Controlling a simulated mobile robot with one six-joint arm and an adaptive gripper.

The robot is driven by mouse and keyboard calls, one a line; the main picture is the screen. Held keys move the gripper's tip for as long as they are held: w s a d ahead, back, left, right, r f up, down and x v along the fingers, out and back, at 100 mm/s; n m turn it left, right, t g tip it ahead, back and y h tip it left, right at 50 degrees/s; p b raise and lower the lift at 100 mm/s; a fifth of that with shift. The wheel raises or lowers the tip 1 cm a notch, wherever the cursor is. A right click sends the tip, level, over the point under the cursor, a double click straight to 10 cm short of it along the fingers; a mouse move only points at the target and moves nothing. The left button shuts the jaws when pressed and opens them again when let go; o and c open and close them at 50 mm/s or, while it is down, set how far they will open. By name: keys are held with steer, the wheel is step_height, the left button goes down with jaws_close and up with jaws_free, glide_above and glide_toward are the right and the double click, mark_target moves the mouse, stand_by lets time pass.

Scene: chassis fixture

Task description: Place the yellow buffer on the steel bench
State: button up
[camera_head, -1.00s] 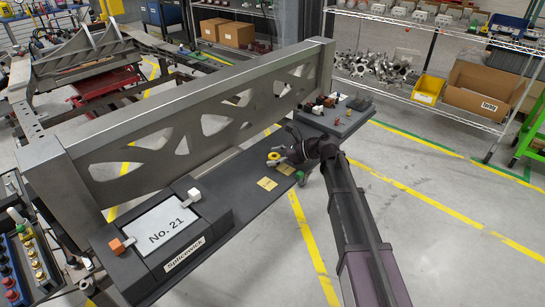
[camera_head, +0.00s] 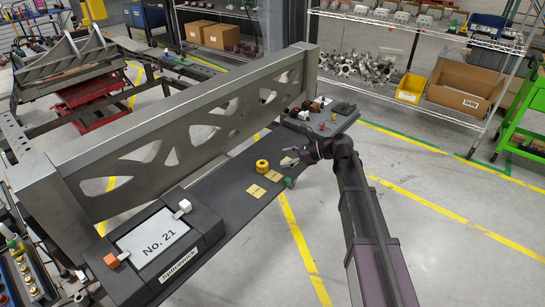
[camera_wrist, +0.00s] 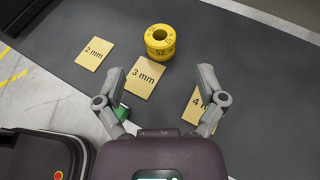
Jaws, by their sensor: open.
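The yellow buffer (camera_head: 262,166) is a short yellow cylinder with a hole in its top. It stands upright on the dark bench surface (camera_head: 226,191), at the far edge of the "3 mm" card; whether it overlaps the card is hard to tell. The wrist view shows the buffer (camera_wrist: 160,42) at upper centre, with dark markings on its side. My gripper (camera_head: 288,158) is to the right of the buffer in the head view and apart from it. In the wrist view my gripper (camera_wrist: 160,82) is open and empty, its fingers spread short of the buffer.
Cards marked "2 mm" (camera_wrist: 95,54), "3 mm" (camera_wrist: 145,77) and "4" (camera_wrist: 196,104) lie on the bench. A green piece (camera_head: 288,182) sits near the front edge. A perforated metal beam (camera_head: 190,125) stands behind. The "No. 21" fixture (camera_head: 155,240) is at left.

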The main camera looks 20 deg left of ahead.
steer(key=shift+p+v, duration=0.35)
steer(key=shift+v, duration=1.2)
